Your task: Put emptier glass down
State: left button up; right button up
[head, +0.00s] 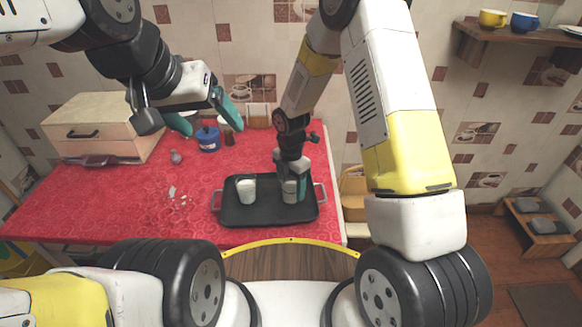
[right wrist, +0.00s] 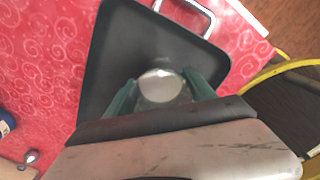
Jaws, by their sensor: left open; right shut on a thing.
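A black tray (head: 265,213) with two metal handles lies on the red counter. A glass with white contents (head: 246,190) stands on the left part of the tray. My right gripper (head: 291,188) is over the right part of the tray, shut on a second glass (head: 289,190). In the right wrist view this glass (right wrist: 160,86) sits between the green fingers, over the tray (right wrist: 135,40); whether its base touches the tray I cannot tell. The fill levels are hard to compare. My left gripper (head: 203,117) is open and empty, in the air above the counter's back part.
A blue jar (head: 208,140), a brown bottle (head: 227,134) and a small grey item (head: 176,157) stand at the back of the red counter (head: 120,205). White scraps (head: 173,192) lie left of the tray. A wooden drawer box (head: 95,125) stands at the back left.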

jog(key=shift+f, duration=0.1)
jog(key=o, duration=1.8)
